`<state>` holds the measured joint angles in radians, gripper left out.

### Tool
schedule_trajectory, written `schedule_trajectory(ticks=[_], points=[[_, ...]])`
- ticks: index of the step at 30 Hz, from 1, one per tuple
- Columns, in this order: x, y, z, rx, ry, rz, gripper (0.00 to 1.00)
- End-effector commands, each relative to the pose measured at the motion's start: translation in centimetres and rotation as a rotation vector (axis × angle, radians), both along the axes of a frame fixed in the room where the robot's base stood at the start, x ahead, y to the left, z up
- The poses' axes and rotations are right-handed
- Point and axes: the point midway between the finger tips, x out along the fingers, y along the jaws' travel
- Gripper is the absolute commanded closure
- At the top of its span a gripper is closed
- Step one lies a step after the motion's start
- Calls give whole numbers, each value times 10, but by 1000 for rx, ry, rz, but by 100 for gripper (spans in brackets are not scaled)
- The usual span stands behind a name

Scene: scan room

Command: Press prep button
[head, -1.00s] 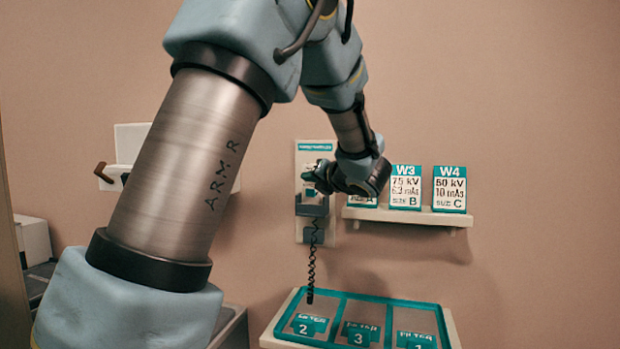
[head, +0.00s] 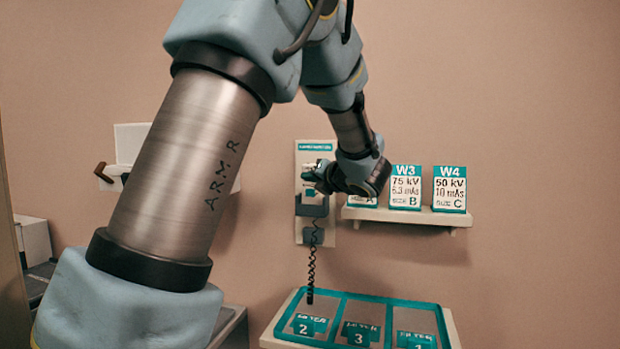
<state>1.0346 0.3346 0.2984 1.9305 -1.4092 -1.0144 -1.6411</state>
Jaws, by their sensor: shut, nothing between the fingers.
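A pale wall panel (head: 302,160) with a teal label strip at its top hangs on the wall in the middle of the head view. A dark holder with a coiled black cord (head: 311,268) hangs from its lower part. My gripper (head: 308,177) is in front of the panel, its fingers pointing left and shut with nothing held. Small teal parts show around the fingertips, but my gripper and wrist cover part of the panel. I cannot make out the prep button or tell whether the fingertips touch it.
A shelf (head: 405,215) right of the panel carries cards, including W3 (head: 405,187) and W4 (head: 450,188); another is partly behind my wrist. Below, a teal-edged tray (head: 450,325) holds numbered filter plates. A white wall fixture with a brown handle (head: 103,172) is at left.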

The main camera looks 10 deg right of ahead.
Motion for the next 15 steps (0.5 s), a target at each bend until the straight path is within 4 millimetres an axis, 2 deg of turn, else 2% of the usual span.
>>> schedule_trajectory(ticks=[15], points=[[7, -4, -1, -1, 0, 0, 100]])
